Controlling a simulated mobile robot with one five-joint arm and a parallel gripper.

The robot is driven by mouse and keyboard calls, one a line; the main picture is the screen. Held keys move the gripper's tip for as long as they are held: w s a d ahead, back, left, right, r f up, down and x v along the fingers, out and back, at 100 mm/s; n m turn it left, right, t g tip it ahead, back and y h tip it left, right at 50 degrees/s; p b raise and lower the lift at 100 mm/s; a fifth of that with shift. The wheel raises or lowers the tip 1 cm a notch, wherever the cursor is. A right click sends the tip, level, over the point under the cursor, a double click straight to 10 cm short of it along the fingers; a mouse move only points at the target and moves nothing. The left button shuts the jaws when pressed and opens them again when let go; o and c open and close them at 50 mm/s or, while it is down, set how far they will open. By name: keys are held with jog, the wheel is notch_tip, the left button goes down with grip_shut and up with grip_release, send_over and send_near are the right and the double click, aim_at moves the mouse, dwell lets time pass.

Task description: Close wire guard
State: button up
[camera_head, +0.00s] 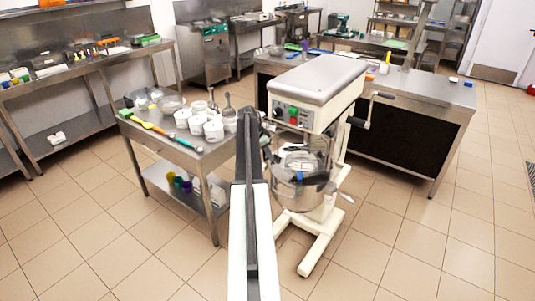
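The planetary mixer (318,80) stands on the floor just right of centre, with a cream body and a grey top. Its metal bowl (300,195) hangs low at the front. The wire guard (301,161) is a ring of thin wires above the bowl rim; it is small, and I cannot tell how far open it is. My arm rises from the bottom centre and bends down toward the mixer. My dark gripper (272,154) is at the left side of the guard and bowl. I cannot tell whether it touches the guard, and its fingers are too small and dark to read.
A steel table (165,145) with white containers and coloured utensils stands close left of my arm. A steel counter (430,90) stands behind and right of the mixer. A crank handle (358,122) sticks out from the mixer's right side. Tiled floor is free at right and front.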

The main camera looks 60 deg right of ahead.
jog(key=p+v, duration=0.7)
jog(key=v, duration=0.1)
jog(key=shift+f, duration=0.1)
jog(key=w+a+n+t, duration=0.1)
jog(key=w+a+n, duration=0.45)
jog(key=a, duration=0.85)
jog(key=w+a+f+n+t+y, duration=0.1)
jog(key=w+a+n, duration=0.2)
jog(key=w+a, duration=0.8)
jog(key=w+a+n, duration=0.4)
jog(key=a+n, duration=0.1)
jog(key=a, duration=1.3)
jog(key=s+a+n+y, duration=0.1)
jog(key=a+n, duration=0.5)
jog(key=a, duration=1.2)
jog(key=s+a+n+y, duration=0.1)
jog(key=s+a+n, duration=0.3)
jog(key=a, duration=1.4)
jog(key=shift+s+f+n+t+y, duration=0.3)
jog(key=shift+f+n+t, duration=0.1)
jog(key=shift+n, duration=0.65)
